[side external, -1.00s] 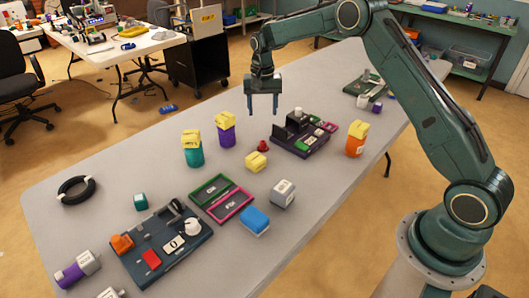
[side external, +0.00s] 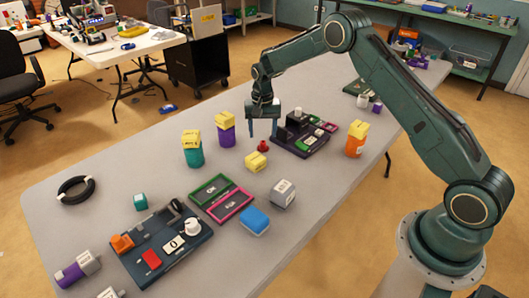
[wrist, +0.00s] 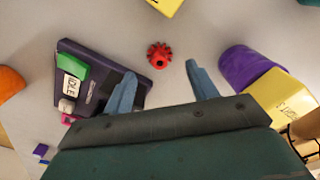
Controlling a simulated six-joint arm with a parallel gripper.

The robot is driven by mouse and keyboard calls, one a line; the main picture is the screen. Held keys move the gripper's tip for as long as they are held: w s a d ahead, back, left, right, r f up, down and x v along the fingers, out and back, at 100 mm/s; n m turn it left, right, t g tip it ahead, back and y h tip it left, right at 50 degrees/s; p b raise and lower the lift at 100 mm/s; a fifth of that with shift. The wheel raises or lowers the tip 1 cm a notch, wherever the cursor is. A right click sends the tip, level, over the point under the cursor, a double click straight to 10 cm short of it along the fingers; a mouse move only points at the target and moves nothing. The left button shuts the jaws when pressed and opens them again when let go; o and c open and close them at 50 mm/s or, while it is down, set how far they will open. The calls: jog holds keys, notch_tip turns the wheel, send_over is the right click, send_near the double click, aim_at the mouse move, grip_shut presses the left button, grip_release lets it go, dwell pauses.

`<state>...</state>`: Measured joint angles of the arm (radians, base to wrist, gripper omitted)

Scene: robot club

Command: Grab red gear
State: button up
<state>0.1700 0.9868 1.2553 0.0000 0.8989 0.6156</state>
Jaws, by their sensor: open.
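The red gear (wrist: 160,55) lies on the grey table in the wrist view, just beyond the space between my fingertips. It is small, toothed, with a dark hole in its middle. It also shows in the side view (side external: 263,146), beside a yellow block (side external: 256,161). My gripper (side external: 263,129) is open and empty above the table, its two blue-grey fingers pointing down. In the wrist view the fingers of my gripper (wrist: 160,80) are spread apart, and neither touches the gear.
A dark panel (wrist: 92,78) with a green tile lies left of the gear in the wrist view. A purple cup (wrist: 243,66) with a yellow block (wrist: 280,95) is on the right. In the side view, a blue block (side external: 254,220) and a larger panel (side external: 160,247) are nearer the camera.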

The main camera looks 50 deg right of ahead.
aim_at(263, 141)
jog(key=shift+f, duration=2.6)
jog(key=c, duration=1.1)
